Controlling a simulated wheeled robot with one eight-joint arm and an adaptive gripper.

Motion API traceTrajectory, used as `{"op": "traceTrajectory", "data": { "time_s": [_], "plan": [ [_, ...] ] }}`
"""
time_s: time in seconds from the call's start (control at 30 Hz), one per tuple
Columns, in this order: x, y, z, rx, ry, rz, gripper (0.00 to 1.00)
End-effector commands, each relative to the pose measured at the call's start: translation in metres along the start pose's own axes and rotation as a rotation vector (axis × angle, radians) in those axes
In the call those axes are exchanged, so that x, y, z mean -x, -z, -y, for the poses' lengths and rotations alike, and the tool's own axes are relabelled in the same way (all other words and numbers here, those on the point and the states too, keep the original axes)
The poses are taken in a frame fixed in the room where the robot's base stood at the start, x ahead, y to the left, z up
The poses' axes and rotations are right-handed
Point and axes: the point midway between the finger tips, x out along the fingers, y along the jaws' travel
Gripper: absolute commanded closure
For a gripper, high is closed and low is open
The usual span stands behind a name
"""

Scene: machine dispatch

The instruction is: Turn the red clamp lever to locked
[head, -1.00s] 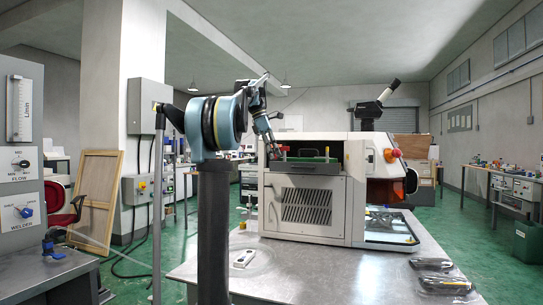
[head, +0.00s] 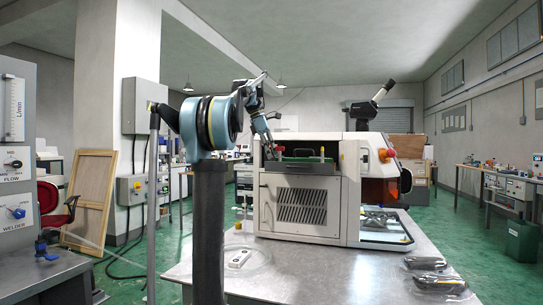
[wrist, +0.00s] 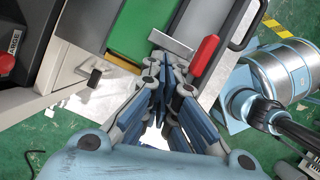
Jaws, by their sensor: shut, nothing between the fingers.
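The red clamp lever (wrist: 205,55) shows in the wrist view, right of the fingertips, beside a grey metal block (wrist: 172,42). My gripper (wrist: 164,76) is shut and empty, with its fingertips just left of the lever's lower end; I cannot tell whether they touch it. In the head view my gripper (head: 271,151) reaches down at the left end of the open top of the beige machine (head: 300,205). The lever cannot be made out there.
A green board (wrist: 132,30) lies left of the fingertips. A black handle bar (wrist: 248,22) is to the right. A red button (wrist: 7,63) sits at the far left. In the head view a small white part (head: 239,258) and black packets (head: 430,273) lie on the metal table (head: 320,275).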

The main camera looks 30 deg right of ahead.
Motion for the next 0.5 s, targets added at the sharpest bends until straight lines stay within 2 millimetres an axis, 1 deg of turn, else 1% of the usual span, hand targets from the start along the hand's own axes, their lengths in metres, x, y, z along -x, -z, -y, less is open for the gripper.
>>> {"op": "traceTrajectory", "data": {
  "time_s": [0.27, 0.37, 0.5],
  "plan": [
    [0.002, 0.005, 0.004, 0.0, 0.0, 0.0, 1.0],
    [0.004, 0.012, 0.002, 0.002, 0.0, 0.0, 1.0],
    [0.01, 0.027, -0.001, -0.001, 0.001, 0.001, 1.0]
  ]
}}
